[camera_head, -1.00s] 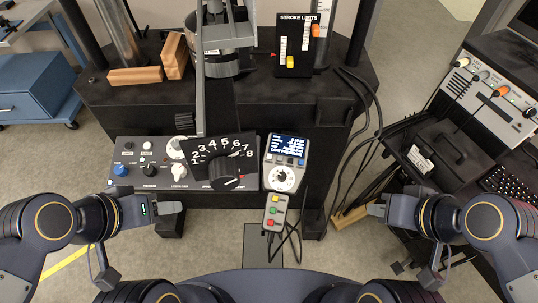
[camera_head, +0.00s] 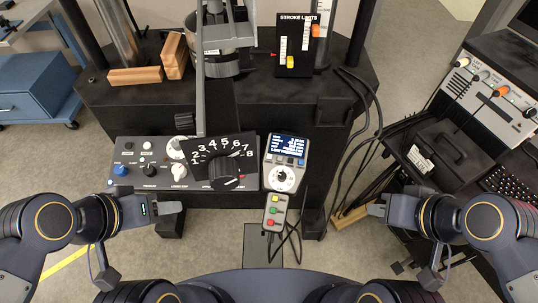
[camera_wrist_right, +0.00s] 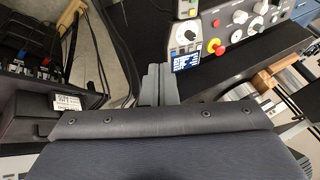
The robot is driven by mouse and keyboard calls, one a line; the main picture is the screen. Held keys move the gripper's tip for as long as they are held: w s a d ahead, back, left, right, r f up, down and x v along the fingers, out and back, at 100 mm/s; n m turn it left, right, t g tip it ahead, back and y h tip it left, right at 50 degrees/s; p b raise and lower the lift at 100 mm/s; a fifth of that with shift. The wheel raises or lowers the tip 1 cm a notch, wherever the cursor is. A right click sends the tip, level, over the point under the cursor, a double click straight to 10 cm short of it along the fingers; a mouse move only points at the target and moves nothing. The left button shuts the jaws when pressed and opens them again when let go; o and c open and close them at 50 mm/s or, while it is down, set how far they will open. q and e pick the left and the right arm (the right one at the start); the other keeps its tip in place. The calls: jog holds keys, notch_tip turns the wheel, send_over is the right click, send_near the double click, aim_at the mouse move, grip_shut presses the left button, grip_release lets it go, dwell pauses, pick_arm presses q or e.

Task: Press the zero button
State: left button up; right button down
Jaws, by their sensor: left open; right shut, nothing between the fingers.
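A grey handset (camera_head: 284,178) with a lit blue screen (camera_head: 288,149), a few small buttons under the screen and a round dial stands at the front of the black machine. Below it is a small grey box (camera_head: 275,212) with yellow, green and red buttons. I cannot read which button is the zero button. The handset also shows in the right wrist view (camera_wrist_right: 185,35). My left gripper (camera_head: 172,208) is open and empty, left of the button box and below the panel. My right gripper (camera_head: 376,208) is shut and empty, right of the box and well apart from it.
A control panel (camera_head: 140,178) with knobs and a large black numbered dial (camera_head: 222,160) lies left of the handset. Black cables (camera_head: 362,150) hang at the right. A grey instrument (camera_head: 492,105) and a keyboard (camera_head: 508,185) stand far right. Wooden blocks (camera_head: 135,75) lie on the machine.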

jog(key=m+y+b, duration=0.5)
jog(key=m+b, duration=0.2)
jog(key=m, duration=0.3)
send_over(269, 156)
jog(key=s+d, duration=0.1)
jog(key=s, duration=0.3)
notch_tip(269, 156, down, 8)
jog(key=shift+w+d, duration=0.15)
jog(key=shift+w, duration=0.05)
jog(key=f+b, duration=0.2)
jog(key=w+f+b, duration=0.1)
jog(key=f+b, duration=0.2)
jog(key=w+f+b, duration=0.1)
jog(key=f+b, duration=0.1)
jog(key=f, duration=0.1)
jog(key=shift+w+f, duration=0.15)
jog(key=shift+f, duration=0.05)
jog(key=shift+w+f+b, duration=0.1)
jog(key=shift+f+b, duration=0.3)
jog(key=shift+b, duration=0.15)
